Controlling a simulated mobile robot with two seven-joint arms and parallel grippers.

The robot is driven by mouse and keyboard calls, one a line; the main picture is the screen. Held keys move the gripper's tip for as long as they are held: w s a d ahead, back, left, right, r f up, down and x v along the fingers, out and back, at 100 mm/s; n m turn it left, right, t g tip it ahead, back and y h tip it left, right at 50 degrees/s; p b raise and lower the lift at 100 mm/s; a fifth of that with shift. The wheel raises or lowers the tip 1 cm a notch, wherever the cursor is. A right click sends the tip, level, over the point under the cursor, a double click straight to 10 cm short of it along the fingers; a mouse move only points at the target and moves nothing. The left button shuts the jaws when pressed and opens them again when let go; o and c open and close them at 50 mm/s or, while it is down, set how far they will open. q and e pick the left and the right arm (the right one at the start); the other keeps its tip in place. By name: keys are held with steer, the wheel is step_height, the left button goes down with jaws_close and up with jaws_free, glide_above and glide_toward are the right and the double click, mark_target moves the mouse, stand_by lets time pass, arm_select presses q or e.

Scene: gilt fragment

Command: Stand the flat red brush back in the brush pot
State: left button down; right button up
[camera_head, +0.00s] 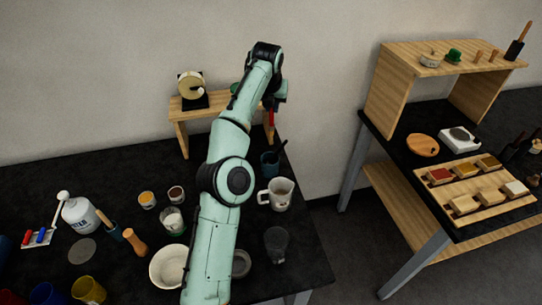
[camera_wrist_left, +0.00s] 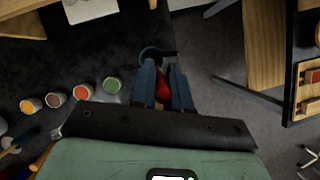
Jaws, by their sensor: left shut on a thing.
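The flat red brush (camera_head: 271,117) hangs below my left gripper (camera_head: 273,97) in the head view, its red part pointing down. In the left wrist view the red brush (camera_wrist_left: 162,86) shows between the two fingers of my left gripper (camera_wrist_left: 166,88), which is shut on it. The blue brush pot (camera_head: 269,164) stands on the dark table, below the brush and apart from it, with a dark handle leaning out to the right. The pot's rim (camera_wrist_left: 144,53) shows just beyond the fingertips in the left wrist view. The gripper hides part of the brush. My right gripper is not in view.
A white mug (camera_head: 281,193) stands just in front of the pot, and a clear glass (camera_head: 276,243) is nearer. A small wooden stand (camera_head: 180,111) is behind to the left. The table's right edge is close to the pot.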

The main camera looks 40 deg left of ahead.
arm_select(q)
step_height(320, 180, down, 19)
steer(key=shift+s, duration=0.15)
stand_by(0.4)
steer(key=shift+f, duration=0.15)
steer(key=c, duration=1.1)
jaws_free()
steer(key=v, duration=1.2)
steer(key=shift+r, duration=0.25)
